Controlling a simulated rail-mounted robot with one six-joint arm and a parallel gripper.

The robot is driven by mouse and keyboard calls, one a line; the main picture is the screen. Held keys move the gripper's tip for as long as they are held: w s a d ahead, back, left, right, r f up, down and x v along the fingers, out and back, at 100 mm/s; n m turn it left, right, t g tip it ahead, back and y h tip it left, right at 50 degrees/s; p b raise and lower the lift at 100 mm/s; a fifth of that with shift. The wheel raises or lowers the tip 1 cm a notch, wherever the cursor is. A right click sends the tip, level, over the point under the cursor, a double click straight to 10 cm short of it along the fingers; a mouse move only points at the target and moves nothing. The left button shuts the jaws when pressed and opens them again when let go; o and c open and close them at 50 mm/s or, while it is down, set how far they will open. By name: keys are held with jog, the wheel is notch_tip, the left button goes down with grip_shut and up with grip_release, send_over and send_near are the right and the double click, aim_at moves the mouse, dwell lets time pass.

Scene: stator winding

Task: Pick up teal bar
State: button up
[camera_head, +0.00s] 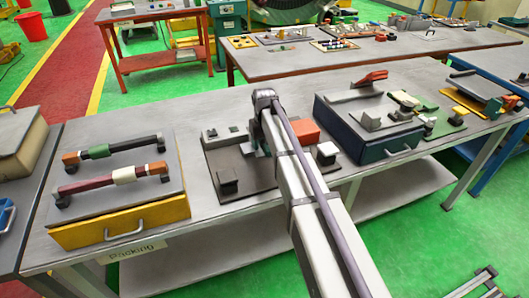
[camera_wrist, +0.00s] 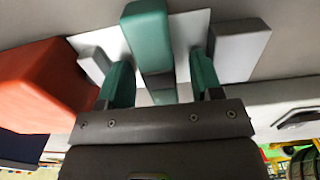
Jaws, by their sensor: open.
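A teal bar (camera_wrist: 148,38) shows in the wrist view, running from the upper edge down between the fingers of my gripper (camera_wrist: 160,65). The gripper is open, with one finger on each side of the bar and a visible gap on both sides. The bar's lower end is partly hidden near the gripper's body; I cannot tell its height relative to the fingertips. In the head view my gripper (camera_head: 256,150) is low over the middle fixture plate (camera_head: 228,165), and my arm hides most of the bar there.
An orange block (camera_wrist: 40,85) stands left of the gripper in the wrist view, and a grey block (camera_wrist: 237,50) stands close on the right. In the head view, a yellow case (camera_head: 120,225) with bars lies left and a blue case (camera_head: 385,146) right on the grey table.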

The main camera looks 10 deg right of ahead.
aim_at(264, 140)
jog(key=shift+r, duration=0.15)
jog(key=shift+c, duration=0.2)
jog(key=c, duration=1)
notch_tip(264, 140, up, 10)
jog(key=p, duration=1)
jog(key=shift+r, duration=0.1)
jog(key=shift+c, duration=0.2)
